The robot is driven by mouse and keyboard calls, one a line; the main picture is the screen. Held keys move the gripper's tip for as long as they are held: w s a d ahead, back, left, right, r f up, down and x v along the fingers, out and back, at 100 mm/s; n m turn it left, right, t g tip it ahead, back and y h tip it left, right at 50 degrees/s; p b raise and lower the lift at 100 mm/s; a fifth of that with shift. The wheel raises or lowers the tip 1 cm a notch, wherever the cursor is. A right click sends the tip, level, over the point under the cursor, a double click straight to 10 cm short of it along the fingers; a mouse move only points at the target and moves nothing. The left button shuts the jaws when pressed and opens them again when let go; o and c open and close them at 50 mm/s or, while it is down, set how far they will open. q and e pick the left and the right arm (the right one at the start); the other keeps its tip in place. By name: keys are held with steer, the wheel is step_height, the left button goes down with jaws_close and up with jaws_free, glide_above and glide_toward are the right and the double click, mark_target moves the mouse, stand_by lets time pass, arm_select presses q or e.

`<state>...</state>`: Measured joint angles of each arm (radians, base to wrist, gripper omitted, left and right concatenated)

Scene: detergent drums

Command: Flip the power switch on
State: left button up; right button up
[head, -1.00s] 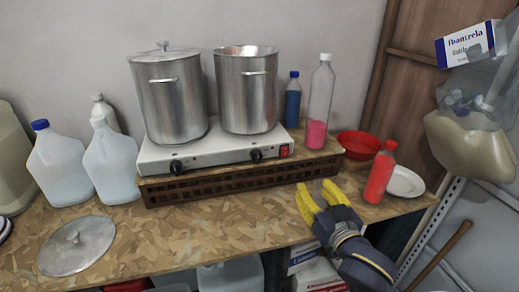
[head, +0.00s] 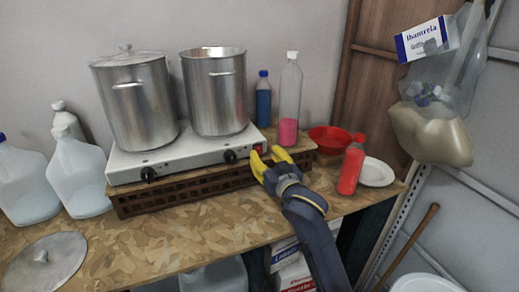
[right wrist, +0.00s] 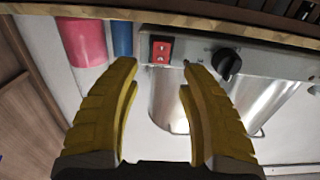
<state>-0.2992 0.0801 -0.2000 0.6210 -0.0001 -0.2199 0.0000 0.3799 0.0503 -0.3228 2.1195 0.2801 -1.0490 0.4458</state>
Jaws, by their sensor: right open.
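The red power switch (right wrist: 161,51) sits on the front face of the white two-burner hot plate (head: 190,155), beside a black knob (right wrist: 227,64). In the head view the switch is largely hidden behind my yellow fingertips. My right gripper (head: 268,154) is open and empty in front of the hot plate's right end. In the right wrist view its two fingers (right wrist: 159,66) stand apart, one on each side of the switch, with the switch just beyond the tips. I cannot tell whether they touch the panel. My left gripper is not in view.
Two steel pots (head: 215,90) stand on the hot plate, which rests on a brown slatted rack (head: 190,188). A bottle with pink contents (head: 288,105), a blue bottle (head: 263,100), a red bowl (head: 330,138) and a red bottle (head: 351,168) stand to the right.

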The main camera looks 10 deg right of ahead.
mark_target(259, 147)
steer(key=shift+x, duration=2.3)
steer(key=shift+o, duration=0.3)
jaws_close()
